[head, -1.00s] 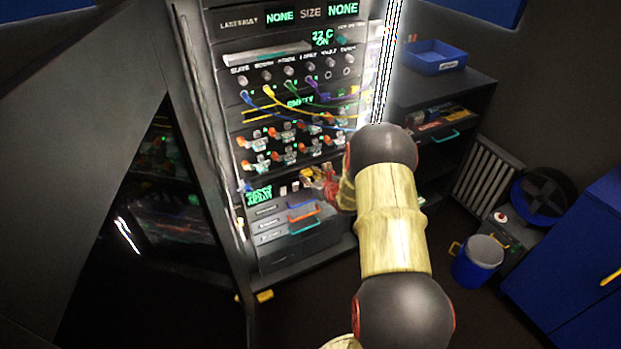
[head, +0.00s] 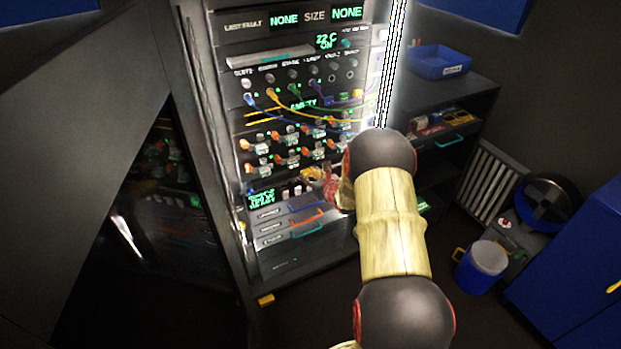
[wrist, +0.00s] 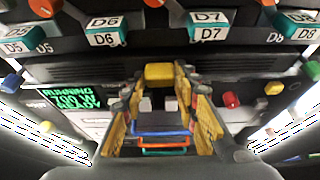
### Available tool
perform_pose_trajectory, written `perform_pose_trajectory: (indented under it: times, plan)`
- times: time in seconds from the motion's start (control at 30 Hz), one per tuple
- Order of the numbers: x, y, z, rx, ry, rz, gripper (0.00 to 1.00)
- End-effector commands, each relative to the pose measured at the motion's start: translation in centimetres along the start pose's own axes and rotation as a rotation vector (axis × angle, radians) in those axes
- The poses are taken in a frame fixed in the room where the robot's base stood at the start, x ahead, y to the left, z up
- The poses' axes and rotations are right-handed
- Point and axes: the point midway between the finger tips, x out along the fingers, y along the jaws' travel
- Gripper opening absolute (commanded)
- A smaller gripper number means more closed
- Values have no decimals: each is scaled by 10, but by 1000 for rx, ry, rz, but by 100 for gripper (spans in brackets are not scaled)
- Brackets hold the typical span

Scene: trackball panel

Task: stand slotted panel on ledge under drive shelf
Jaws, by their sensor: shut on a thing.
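In the head view my gripper (head: 318,178) is partly hidden by my arm.
Drawers with blue, orange and teal handles (head: 305,222) lie below. A green readout (wrist: 75,102) is left of my gripper. A blue tray (head: 440,62) tops the cabinet (head: 475,88).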

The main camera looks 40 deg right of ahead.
Motion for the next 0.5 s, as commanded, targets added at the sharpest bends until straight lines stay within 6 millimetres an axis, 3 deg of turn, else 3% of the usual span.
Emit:
perform_pose_trajectory:
  times: [0.5]
  plan:
    - [11, 0, 7, -2, -4, 0, 0]
